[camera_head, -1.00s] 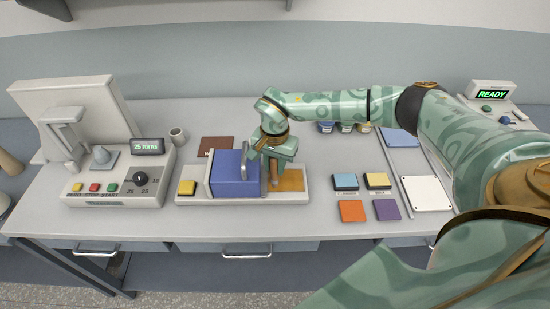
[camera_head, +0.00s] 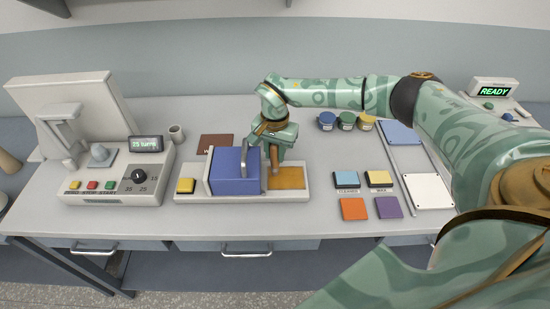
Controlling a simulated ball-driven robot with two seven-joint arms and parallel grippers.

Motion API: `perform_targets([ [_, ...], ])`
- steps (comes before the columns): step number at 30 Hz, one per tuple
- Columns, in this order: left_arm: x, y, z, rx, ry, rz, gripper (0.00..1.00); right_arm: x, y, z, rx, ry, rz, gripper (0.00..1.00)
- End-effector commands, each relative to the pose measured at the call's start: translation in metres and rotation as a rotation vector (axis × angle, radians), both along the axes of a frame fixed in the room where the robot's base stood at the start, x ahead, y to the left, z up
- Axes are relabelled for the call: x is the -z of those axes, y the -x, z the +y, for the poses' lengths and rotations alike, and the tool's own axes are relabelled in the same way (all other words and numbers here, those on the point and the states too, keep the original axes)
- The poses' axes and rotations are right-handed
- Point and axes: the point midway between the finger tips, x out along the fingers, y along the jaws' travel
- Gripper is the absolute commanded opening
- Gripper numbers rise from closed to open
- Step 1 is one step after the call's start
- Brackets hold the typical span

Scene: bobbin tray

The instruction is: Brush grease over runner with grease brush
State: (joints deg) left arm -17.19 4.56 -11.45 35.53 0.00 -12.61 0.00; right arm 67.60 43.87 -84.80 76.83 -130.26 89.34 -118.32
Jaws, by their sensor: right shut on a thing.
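My right gripper (camera_head: 272,142) is over the middle of the workbench, shut on a brown-handled tool, apparently the grease brush (camera_head: 274,160). The brush points down over the left end of an amber strip (camera_head: 289,178), which looks like the runner, on a pale base (camera_head: 307,195). A blue block (camera_head: 226,172) with a grey handle sits on the base just left of the brush. I cannot tell whether the brush tip touches the strip. My left gripper is not in view.
A winding machine (camera_head: 120,182) with a "25 turns" display stands left. Several small jars (camera_head: 346,121), coloured pads (camera_head: 345,180) and a white plate (camera_head: 428,191) lie right. A yellow button (camera_head: 186,186) is on the base's left end. The bench front is clear.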

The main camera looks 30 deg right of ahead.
Motion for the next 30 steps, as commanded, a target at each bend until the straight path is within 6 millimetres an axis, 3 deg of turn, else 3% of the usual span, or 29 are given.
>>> perform_targets([
  [14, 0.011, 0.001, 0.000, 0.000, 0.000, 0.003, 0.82, 0.001, -0.016, -0.010, 0.000, 0.000, 0.000, 0.03],
  [30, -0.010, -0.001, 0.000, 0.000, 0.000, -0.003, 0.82, 0.001, 0.002, 0.001, -0.001, 0.001, 0.001, 0.03],
])
